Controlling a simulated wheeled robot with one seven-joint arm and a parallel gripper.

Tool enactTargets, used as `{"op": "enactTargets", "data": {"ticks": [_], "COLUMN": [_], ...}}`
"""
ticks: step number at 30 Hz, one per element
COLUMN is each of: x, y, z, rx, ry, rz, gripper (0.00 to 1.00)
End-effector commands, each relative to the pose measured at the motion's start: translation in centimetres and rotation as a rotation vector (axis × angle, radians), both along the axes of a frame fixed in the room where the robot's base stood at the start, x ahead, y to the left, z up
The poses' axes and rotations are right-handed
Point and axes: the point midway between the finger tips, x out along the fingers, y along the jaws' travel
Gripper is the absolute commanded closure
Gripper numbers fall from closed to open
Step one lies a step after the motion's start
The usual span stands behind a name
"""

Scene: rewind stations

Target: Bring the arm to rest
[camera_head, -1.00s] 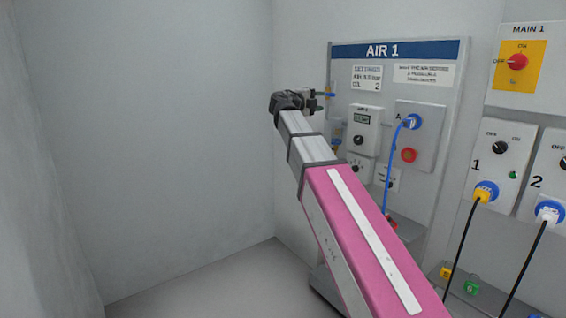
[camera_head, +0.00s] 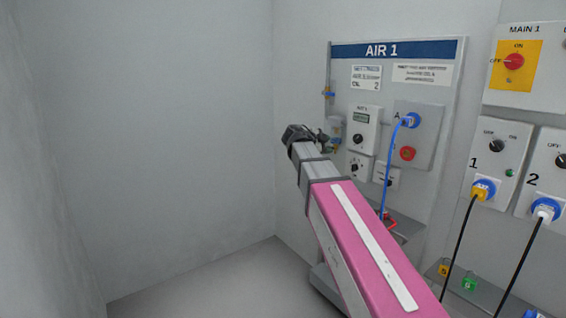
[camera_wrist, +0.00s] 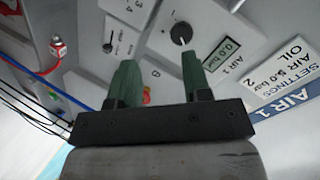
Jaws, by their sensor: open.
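My pink and grey arm reaches up from the lower right in the head view. My gripper (camera_head: 328,144) is at its end, in front of the left side of the AIR 1 board (camera_head: 445,100). In the wrist view my gripper (camera_wrist: 159,72) shows two green fingers spread apart with nothing between them. Beyond the fingers are the board's grey boxes, a black knob (camera_wrist: 181,33) and a display reading 0.0 bar (camera_wrist: 222,53). The fingers look apart from the board, but the exact gap cannot be told.
A blue hose (camera_head: 388,175) hangs from a blue socket (camera_head: 411,120) above a red button (camera_head: 407,153). Stations 1 (camera_head: 493,155) and 2 (camera_head: 550,170) with plugged cables stand right, below MAIN 1 (camera_head: 514,62). The left wall (camera_head: 160,150) side is clear.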

Motion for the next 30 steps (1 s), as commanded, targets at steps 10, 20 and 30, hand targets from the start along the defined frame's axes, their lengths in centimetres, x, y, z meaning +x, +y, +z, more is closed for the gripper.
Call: {"op": "enactTargets", "data": {"ticks": [10, 20, 30], "x": [-4.4, -10.6, -18.4], "y": [-2.7, -3.8, -3.6], "z": [-14.9, -26.7, -36.4], "rx": [-0.039, -0.038, -0.02], "ry": [0.589, 1.04, 1.338], "rz": [0.252, 0.617, 1.104], "gripper": [0.55, 0.55, 0.55]}}
